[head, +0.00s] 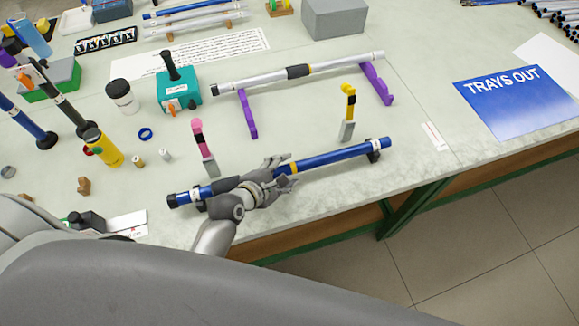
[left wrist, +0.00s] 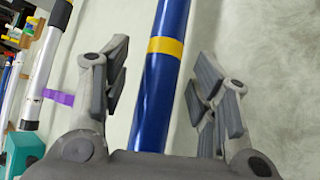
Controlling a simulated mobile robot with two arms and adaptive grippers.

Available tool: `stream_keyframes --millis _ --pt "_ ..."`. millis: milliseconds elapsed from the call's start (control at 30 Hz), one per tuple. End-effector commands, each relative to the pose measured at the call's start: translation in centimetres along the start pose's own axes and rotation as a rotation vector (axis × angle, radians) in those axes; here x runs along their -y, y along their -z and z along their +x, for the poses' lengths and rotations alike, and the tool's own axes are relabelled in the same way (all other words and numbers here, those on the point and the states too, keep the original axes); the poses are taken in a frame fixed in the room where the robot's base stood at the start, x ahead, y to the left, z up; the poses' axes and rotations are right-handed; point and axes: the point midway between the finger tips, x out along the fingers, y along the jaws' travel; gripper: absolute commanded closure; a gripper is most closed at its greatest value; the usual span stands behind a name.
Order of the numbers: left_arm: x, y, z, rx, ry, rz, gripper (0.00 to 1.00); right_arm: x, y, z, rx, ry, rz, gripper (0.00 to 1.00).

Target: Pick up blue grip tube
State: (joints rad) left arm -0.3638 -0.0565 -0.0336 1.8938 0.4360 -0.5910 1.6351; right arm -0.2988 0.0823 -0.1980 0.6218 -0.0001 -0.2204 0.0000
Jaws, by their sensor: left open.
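The blue grip tube (head: 335,156) lies near the front edge of the table, resting on low dark supports. It has a yellow band, dark end caps and a dark grip section left of the middle. My left gripper (head: 279,168) is over the tube near the yellow band. In the left wrist view the blue tube (left wrist: 160,95) runs between the two open fingers of my left gripper (left wrist: 158,82), with a gap on both sides. The fingers do not touch it there. My right gripper is not in view.
A silver tube (head: 335,65) lies on purple stands (head: 249,115) behind. A pink-topped tool (head: 203,145) and a yellow-topped tool (head: 348,110) stand close behind the blue tube. A teal box (head: 178,90) stands further left. The table right of the tube is mostly clear.

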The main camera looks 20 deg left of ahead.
Motion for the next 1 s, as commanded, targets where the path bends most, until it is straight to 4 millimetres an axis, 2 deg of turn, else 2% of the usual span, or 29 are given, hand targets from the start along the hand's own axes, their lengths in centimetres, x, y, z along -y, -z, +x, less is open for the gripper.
stream_keyframes --millis 133,500,533,833,1000 --pt "0.0 0.0 0.0 0.0 0.0 0.0 0.48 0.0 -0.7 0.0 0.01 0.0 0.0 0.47" --pt "0.0 0.0 -0.1 0.0 0.0 0.0 0.95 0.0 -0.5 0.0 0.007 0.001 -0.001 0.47" --pt "0.0 0.0 -0.1 0.001 -0.001 0.0 0.97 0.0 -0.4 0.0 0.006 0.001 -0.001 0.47" --pt "-0.1 -0.1 -0.1 0.001 0.0 -0.002 0.97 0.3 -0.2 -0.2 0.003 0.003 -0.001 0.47" --pt "-0.6 -0.5 -0.6 0.0 0.0 -0.002 0.97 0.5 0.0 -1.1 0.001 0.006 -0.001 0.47"
